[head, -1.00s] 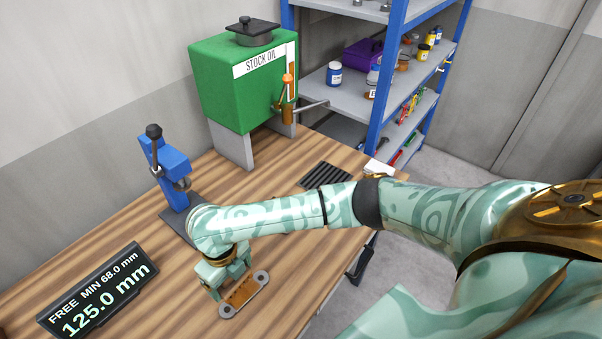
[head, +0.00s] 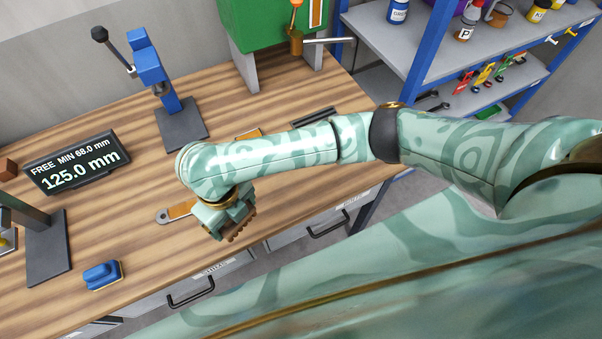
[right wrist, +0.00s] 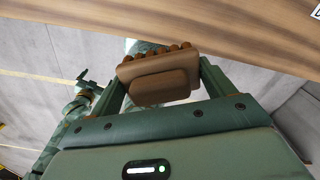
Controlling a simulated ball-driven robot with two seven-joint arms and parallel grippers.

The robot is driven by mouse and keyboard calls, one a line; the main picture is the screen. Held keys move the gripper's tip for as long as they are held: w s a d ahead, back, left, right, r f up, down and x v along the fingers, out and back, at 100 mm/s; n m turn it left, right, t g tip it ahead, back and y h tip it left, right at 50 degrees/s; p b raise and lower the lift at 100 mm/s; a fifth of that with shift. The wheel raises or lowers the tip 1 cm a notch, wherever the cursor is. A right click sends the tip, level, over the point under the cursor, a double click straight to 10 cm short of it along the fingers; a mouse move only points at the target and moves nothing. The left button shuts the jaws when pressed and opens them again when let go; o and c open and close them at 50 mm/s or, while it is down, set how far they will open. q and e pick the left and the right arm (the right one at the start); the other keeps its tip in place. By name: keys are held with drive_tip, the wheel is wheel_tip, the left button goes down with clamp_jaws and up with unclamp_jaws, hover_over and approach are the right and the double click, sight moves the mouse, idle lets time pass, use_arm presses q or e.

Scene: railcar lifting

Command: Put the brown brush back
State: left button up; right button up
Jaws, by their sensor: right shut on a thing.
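The brown brush (right wrist: 158,82) is between the fingers of my right gripper (right wrist: 160,85) in the right wrist view, its knobby bristle row facing away from the palm. In the head view my right gripper (head: 232,222) is shut on it near the table's front edge. Only a little of the brush (head: 240,230) shows below the fingers there. A metal plate with an orange-brown middle (head: 180,210) lies on the table just left of the gripper. My left gripper (right wrist: 86,90) seems to show small at the left of the right wrist view; its opening is unclear.
A blue brush-like block (head: 101,276) lies at the front left of the wooden table (head: 150,235). A display (head: 76,163), a blue press (head: 155,75) and a green tank (head: 270,35) stand behind. Drawers (head: 320,225) are under the front edge. A shelf (head: 400,60) stands back right.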

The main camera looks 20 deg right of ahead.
drive_tip(key=shift+d, duration=0.4)
drive_tip(key=w+d+f+b, duration=0.1)
drive_tip(key=w+d+f, duration=0.1)
drive_tip(key=d, duration=0.1)
drive_tip(key=w+d+f, duration=0.2)
drive_tip(key=d+f, duration=0.1)
drive_tip(key=d, duration=0.1)
drive_tip(key=w+d+f+b, duration=0.1)
drive_tip(key=w+d+f, duration=0.1)
drive_tip(key=d+f, duration=0.1)
drive_tip(key=shift+w+d+f+b, duration=0.2)
drive_tip(key=shift+d+b, duration=0.15)
drive_tip(key=shift+w+d+f, duration=0.3)
drive_tip(key=shift+f, duration=0.25)
drive_tip(key=shift+w+d+f+b, duration=0.1)
drive_tip(key=shift+f+b, duration=0.2)
drive_tip(key=shift+f, duration=0.6)
drive_tip(key=shift+w+d+f+b, duration=0.1)
drive_tip(key=shift+f+b, duration=0.2)
drive_tip(key=shift+f, duration=0.55)
drive_tip(key=o, duration=0.8)
drive_tip(key=shift+f, duration=0.15)
wheel_tip(320, 180, up, 12)
drive_tip(key=p, duration=0.3)
drive_tip(key=shift+s+r, duration=0.1)
drive_tip(key=shift+r, duration=0.1)
